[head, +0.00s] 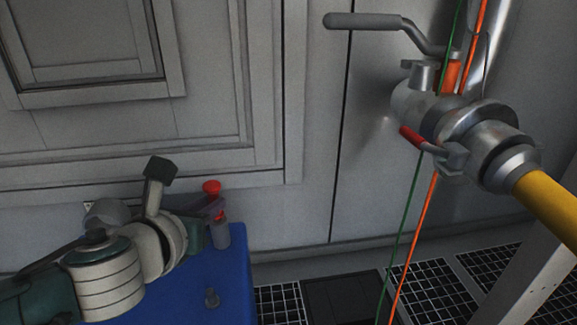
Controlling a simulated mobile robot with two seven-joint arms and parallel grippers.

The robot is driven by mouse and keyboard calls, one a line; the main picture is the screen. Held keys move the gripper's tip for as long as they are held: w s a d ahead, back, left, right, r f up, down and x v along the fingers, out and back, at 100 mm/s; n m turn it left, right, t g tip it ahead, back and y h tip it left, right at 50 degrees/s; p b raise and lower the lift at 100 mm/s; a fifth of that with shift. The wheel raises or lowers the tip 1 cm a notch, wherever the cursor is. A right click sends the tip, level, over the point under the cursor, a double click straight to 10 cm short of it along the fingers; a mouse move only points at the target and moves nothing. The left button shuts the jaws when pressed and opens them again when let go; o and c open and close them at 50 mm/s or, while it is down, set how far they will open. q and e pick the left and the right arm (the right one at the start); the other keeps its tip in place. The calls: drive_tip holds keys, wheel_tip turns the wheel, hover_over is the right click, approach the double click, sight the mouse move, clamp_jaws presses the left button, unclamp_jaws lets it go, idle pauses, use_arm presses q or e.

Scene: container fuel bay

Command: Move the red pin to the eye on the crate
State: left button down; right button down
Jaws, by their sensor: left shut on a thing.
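The red pin (211,187) shows its red head just above the fingers of my left gripper (212,207). The gripper is shut on the pin, and the fingers hide its shaft. A short grey cylinder (222,236) stands on the blue crate (205,270) right below the fingers. I cannot tell whether the pin touches it or is in it. My right gripper is not in view.
At the right, a metal valve coupling (478,130) with a yellow hose (550,205) and a grey lever handle (365,21) stands before the wall. Green and orange lines hang beside it. Floor grating (435,290) lies right of the crate. A panelled wall (215,70) closes the back.

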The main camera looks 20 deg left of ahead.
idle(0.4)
use_arm(q)
drive_tip(key=shift+f+b, duration=0.45)
drive_tip(key=shift+f, duration=0.05)
drive_tip(key=c, duration=0.7)
unclamp_jaws()
